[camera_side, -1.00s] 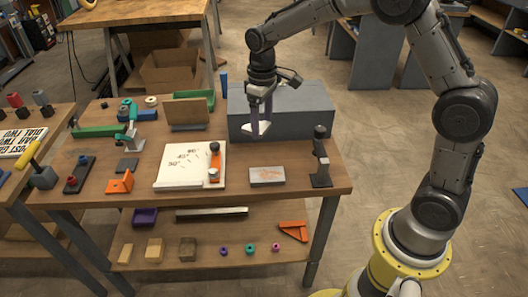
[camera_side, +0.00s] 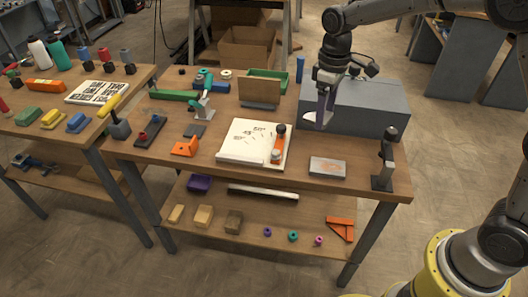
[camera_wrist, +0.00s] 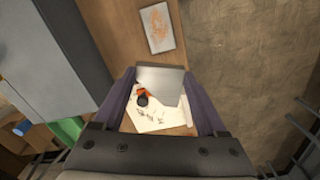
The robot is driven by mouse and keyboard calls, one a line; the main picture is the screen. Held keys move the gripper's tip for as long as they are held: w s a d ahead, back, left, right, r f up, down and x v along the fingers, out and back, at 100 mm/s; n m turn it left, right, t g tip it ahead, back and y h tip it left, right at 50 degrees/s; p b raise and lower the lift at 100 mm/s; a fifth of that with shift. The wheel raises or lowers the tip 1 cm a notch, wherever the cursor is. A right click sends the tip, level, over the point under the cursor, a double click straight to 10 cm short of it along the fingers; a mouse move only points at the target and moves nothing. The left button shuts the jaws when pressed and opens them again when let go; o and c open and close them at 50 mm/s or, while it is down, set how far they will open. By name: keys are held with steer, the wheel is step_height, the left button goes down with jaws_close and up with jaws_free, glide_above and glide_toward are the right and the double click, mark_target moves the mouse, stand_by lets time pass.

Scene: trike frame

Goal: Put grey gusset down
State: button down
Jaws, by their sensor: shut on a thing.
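The grey gusset (camera_side: 317,120) is a pale, flat plate held between the purple fingers of my gripper (camera_side: 323,108). In the side view it hangs by the left part of the big grey box, and its height above the table is hard to tell. The wrist view shows the gusset (camera_wrist: 160,80) spanning the two fingertips, with my gripper (camera_wrist: 160,88) shut on it. Beyond and below it lies a white marked board (camera_wrist: 155,118) with an orange and black clamp, partly hidden by the gusset. The same board (camera_side: 245,140) lies on the table.
A big grey box (camera_side: 368,108) stands at the back right. A grey plate with orange marks (camera_side: 328,167) lies near the front edge. A dark upright post (camera_side: 385,160) stands at the right corner. A green bin (camera_side: 268,82) and brown panel (camera_side: 259,93) stand behind the board.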

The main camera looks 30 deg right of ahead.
steer(key=s+a+r+n, duration=0.1)
steer(key=s+a+n, duration=0.1)
steer(key=a+n, duration=0.3)
steer(key=shift+m, duration=0.5)
steer(key=w+a+f, duration=0.1)
steer(key=w+f, duration=0.2)
steer(key=w, duration=0.1)
steer(key=w+a+f, duration=0.2)
steer(key=w+f, duration=0.1)
steer(key=w, duration=0.2)
steer(key=w+a+f, duration=0.1)
steer(key=w+f, duration=0.3)
steer(key=shift+w+a, duration=0.15)
steer(key=shift+a, duration=0.15)
steer(key=shift+f, duration=1.4)
steer(key=shift+f, duration=0.4)
steer(key=shift+f, duration=0.25)
